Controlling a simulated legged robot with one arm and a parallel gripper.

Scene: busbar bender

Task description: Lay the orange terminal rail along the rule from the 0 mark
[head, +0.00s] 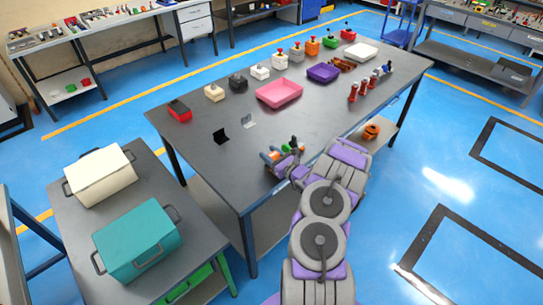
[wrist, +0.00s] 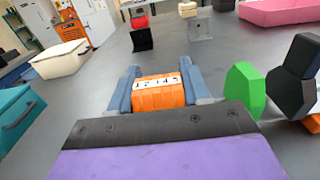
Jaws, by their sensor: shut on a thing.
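The orange terminal rail (wrist: 158,98) is a short ribbed orange block with a white strip of black numbers on top. It sits between the two blue-grey fingers of my gripper (wrist: 158,78) in the wrist view, and they are shut on it. In the head view my gripper (head: 273,157) is over the near edge of the long dark table (head: 225,165). I cannot tell whether the rail touches the tabletop. I cannot make out a rule with a 0 mark in either view.
A black bracket (head: 220,136) and a grey bracket (head: 249,121) stand on the table beyond my gripper. A pink tray (head: 279,93) and several coloured blocks lie farther back. Green (wrist: 243,92) and black (wrist: 292,88) angular pieces are close right in the wrist view. The table's left part is clear.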

